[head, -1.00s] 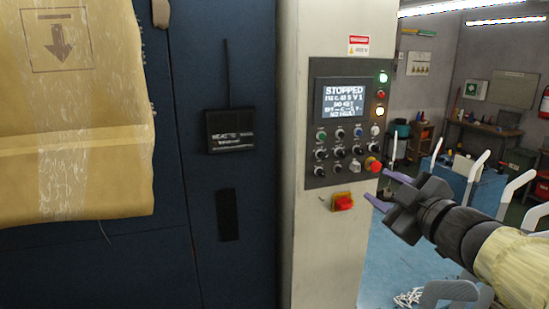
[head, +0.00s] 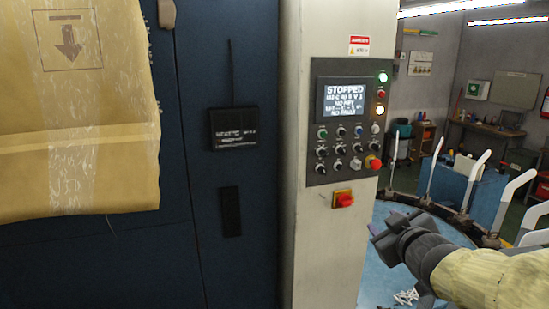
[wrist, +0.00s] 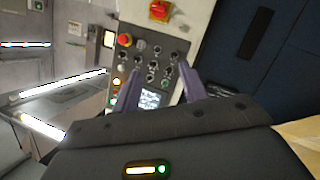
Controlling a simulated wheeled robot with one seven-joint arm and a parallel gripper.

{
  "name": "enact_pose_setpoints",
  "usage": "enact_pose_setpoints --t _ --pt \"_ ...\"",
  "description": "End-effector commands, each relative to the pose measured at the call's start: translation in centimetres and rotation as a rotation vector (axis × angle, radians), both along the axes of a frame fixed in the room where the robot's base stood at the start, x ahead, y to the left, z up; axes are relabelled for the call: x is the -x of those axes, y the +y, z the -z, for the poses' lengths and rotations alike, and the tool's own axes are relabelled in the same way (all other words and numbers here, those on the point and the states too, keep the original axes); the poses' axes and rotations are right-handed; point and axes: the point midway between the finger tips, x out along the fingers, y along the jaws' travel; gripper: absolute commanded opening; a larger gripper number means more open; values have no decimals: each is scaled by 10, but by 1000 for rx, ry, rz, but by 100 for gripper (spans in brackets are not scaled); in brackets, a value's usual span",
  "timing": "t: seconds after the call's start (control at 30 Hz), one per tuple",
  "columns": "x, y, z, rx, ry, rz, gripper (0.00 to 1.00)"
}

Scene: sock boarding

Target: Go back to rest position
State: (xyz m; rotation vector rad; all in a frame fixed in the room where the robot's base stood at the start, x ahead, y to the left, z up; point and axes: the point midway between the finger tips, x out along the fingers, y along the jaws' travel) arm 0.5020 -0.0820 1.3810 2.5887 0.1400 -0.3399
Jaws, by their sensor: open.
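My gripper (head: 375,233) is at the lower right in the head view, to the right of the pale machine column and below its control panel. In the wrist view my gripper (wrist: 161,88) shows two purple fingers spread apart with nothing between them. The control panel (head: 346,120) has a screen that reads STOPPED, with several buttons and lamps. The panel also shows between and beyond the fingers in the wrist view (wrist: 150,65). My gripper is apart from the panel.
A red switch on a yellow plate (head: 343,199) sits low on the column. A dark blue cabinet (head: 190,260) with a tan cover (head: 100,140) fills the left. Upright white sock boards (head: 476,180) stand at the right over a blue floor. A blue bin (head: 460,185) stands behind them.

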Motion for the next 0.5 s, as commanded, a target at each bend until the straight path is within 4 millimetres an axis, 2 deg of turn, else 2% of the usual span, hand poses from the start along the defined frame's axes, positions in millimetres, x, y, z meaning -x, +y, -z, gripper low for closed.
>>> enact_pose_setpoints --t 0.17,0.2,0.3,0.4,0.5 --pt "15 11 83 -127 271 157 43" --pt "24 15 103 -155 345 192 43" --pt "49 28 147 -216 525 269 43" --pt "77 42 181 -263 683 324 43" --pt "104 56 206 -300 821 367 43"
